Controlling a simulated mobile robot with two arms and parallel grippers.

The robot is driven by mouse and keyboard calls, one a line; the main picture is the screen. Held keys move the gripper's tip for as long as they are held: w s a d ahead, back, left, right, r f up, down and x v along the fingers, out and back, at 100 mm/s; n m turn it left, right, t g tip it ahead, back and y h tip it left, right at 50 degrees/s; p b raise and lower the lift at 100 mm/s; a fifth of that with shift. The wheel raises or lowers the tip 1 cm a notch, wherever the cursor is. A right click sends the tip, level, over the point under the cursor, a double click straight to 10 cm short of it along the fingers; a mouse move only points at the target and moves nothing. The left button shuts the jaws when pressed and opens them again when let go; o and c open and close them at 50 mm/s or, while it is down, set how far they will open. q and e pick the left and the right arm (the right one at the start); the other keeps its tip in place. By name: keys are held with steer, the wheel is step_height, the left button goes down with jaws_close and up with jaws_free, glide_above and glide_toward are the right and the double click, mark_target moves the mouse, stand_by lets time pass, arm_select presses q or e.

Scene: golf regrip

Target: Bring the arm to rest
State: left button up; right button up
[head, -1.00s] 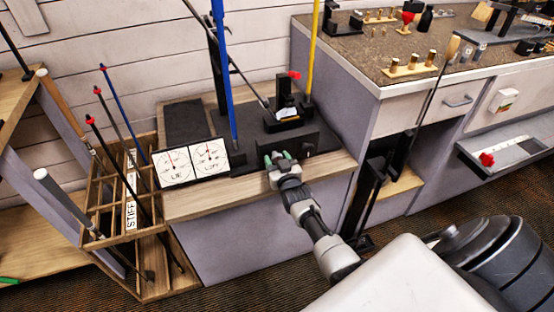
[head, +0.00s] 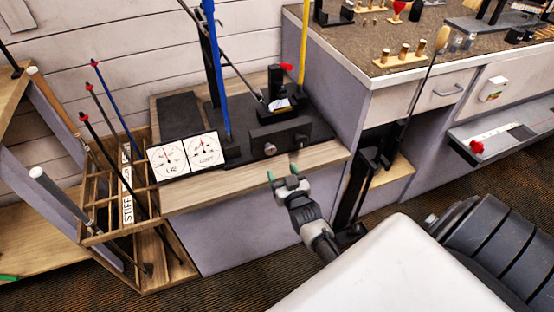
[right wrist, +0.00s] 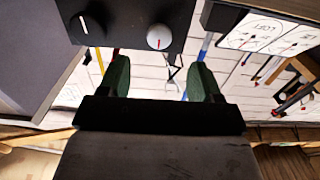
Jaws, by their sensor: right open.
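My right gripper (head: 283,176) is open and empty, with green fingertips, just in front of the front edge of the low wooden bench (head: 200,196). In the right wrist view its two green fingers (right wrist: 160,82) stand apart with nothing between them. The black machine (head: 280,140) with two knobs on its front sits on the bench behind the gripper, apart from it. The knobs also show beyond the fingers in the right wrist view, on the machine's dark front (right wrist: 125,22). My left gripper is not in view.
A two-dial gauge panel (head: 186,157) stands on the bench, left of the machine. A wooden rack (head: 160,272) with several club shafts is at the left. A taller counter (head: 400,85) with drawers is at the right. The carpet (head: 235,285) in front of the bench looks clear.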

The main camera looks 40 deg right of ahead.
steer(key=shift+s+a, duration=0.1)
steer(key=shift+s, duration=0.35)
steer(key=s+a+f+n+g+y+p, duration=0.15)
steer(key=s+a+f+g, duration=0.25)
steer(key=s+f, duration=0.5)
steer(key=s+a+f+n+g+y+p, duration=0.15)
steer(key=s+a+f+g+p, duration=0.35)
steer(key=f, duration=0.6)
steer(key=s+a+f+n+g, duration=0.1)
steer(key=s+f+g, duration=0.2)
steer(key=s, duration=1.1)
steer(key=s+a+f+n+g+y, duration=0.1)
steer(key=s+f+g, duration=0.3)
steer(key=s, duration=1.1)
steer(key=shift+a+f+g+p, duration=0.3)
steer(key=shift+f+p, duration=0.1)
steer(key=shift+f, duration=0.5)
